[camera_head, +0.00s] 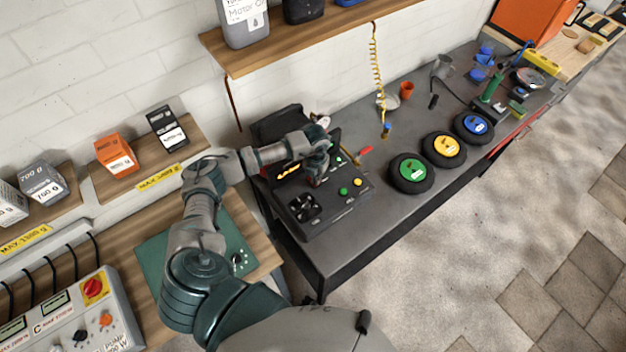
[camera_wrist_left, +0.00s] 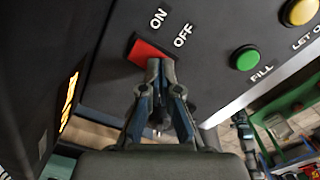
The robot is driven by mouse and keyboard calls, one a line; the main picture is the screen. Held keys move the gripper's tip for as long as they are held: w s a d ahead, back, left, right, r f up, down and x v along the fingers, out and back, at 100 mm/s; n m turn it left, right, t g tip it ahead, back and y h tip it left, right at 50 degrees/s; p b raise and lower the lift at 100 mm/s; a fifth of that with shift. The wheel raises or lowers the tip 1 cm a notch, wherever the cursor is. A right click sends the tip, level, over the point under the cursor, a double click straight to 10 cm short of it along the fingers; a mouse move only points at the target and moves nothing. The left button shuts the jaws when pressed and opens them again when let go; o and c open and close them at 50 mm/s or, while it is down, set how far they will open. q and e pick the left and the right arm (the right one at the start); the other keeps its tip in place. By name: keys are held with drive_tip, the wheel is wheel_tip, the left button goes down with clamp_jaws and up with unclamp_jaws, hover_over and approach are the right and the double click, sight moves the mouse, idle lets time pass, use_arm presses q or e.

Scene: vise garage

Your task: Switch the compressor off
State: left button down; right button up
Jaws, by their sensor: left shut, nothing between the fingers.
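The compressor (camera_head: 330,208) is a dark box on the grey bench, with a lit orange display, a green and a yellow button on its top panel. In the left wrist view its red switch (camera_wrist_left: 146,51) lies beside the white words ON and OFF. My left gripper (camera_wrist_left: 160,64) is shut and empty, with its fingertips at the red switch's lower right edge, overlapping it in the picture. I cannot tell whether they touch. In the head view my left gripper (camera_head: 318,176) is over the compressor panel and hides the switch there.
The green FILL button (camera_wrist_left: 245,58) and a yellow button (camera_wrist_left: 301,11) sit right of the switch. Three wheels, such as the green-centred one (camera_head: 410,172), lie on the bench (camera_head: 395,225). A yellow coiled hose (camera_head: 377,75) hangs behind. A wooden shelf (camera_head: 290,48) runs above.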

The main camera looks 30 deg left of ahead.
use_arm(q)
drive_tip(key=shift+s+f, duration=0.1)
drive_tip(key=shift+f, duration=0.25)
drive_tip(key=shift+r, duration=0.1)
wheel_tip(320, 180, up, 2)
drive_tip(key=shift+p, duration=0.7)
drive_tip(key=shift+r+p, duration=1.6)
drive_tip(key=shift+r, duration=0.85)
